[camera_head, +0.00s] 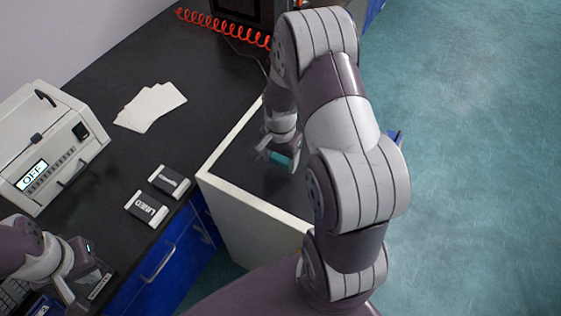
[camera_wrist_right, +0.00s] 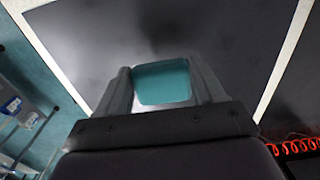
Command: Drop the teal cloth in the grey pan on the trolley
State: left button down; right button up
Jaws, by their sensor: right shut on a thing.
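My right gripper (camera_head: 279,152) is shut on the teal cloth (camera_head: 279,158), above the dark surface with white edges. In the right wrist view the cloth (camera_wrist_right: 162,82) shows as a flat teal patch between the two fingers (camera_wrist_right: 160,95). My left gripper (camera_head: 85,278) is low at the left edge, over the black bench; its jaws are too unclear to judge. I cannot make out the grey pan in either view. A rack-like frame (camera_wrist_right: 45,122) at the left of the right wrist view may be the trolley; my right arm covers much of the head view's middle.
The white-edged dark surface (camera_head: 225,165) joins the black bench (camera_head: 100,190). An orange coiled cord (camera_head: 225,27) lies at the back. Teal floor is open at right.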

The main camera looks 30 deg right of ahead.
aim_at(279, 166)
notch_tip(279, 166, down, 4)
jog(key=shift+s+a+r+p, duration=0.1)
jog(key=shift+p, duration=0.35)
jog(key=shift+a, duration=0.1)
jog(key=shift+f, duration=0.45)
jog(key=o, duration=1.1)
jog(key=shift+r, duration=0.1)
